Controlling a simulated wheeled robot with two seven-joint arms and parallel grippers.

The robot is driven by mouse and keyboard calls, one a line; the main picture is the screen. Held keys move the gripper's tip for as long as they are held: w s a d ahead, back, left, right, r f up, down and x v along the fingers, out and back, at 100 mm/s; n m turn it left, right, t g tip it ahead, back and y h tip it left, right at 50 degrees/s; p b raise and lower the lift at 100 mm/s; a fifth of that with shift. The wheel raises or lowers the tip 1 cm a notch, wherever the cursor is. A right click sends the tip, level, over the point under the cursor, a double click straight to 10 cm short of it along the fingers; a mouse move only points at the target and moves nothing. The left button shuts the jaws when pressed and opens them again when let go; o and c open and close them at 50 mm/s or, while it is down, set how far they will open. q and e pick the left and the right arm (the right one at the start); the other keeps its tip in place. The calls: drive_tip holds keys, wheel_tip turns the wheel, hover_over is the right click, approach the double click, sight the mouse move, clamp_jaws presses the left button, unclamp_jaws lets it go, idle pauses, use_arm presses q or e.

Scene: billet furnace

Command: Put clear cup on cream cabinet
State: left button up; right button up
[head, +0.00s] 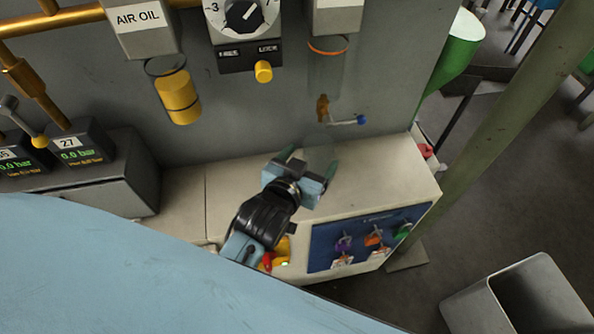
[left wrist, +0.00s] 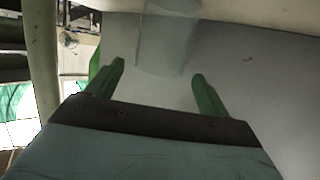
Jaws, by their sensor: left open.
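The clear cup (head: 319,149) is faint and see-through at the back of the cream cabinet's top (head: 380,170), near the grey wall. It appears to stand on that top, but its base is hard to make out. My left gripper (head: 309,163) is open, with its green fingers pointing towards the cup. In the left wrist view the cup (left wrist: 168,38) shows just beyond and between the spread fingertips (left wrist: 158,70), and neither finger is visibly closed on it. My right gripper is not in view.
Above the cabinet, a clear tube (head: 327,70) with a blue-tipped valve (head: 361,120) hangs on the wall. A yellow cylinder (head: 178,97) hangs further left. Gauge boxes (head: 80,145) stand at the left. A blue key panel (head: 370,238) is on the cabinet's front. An open grey bin (head: 470,300) stands lower right.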

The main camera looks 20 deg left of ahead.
use_arm(q)
drive_tip(key=p+v, duration=0.1)
drive_tip(key=v, duration=0.6)
drive_tip(key=shift+s, duration=0.15)
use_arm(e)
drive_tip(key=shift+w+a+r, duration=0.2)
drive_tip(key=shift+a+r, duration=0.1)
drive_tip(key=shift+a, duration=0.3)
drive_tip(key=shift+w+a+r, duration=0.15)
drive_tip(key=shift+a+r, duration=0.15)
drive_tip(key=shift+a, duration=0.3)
use_arm(q)
drive_tip(key=shift+r, duration=0.1)
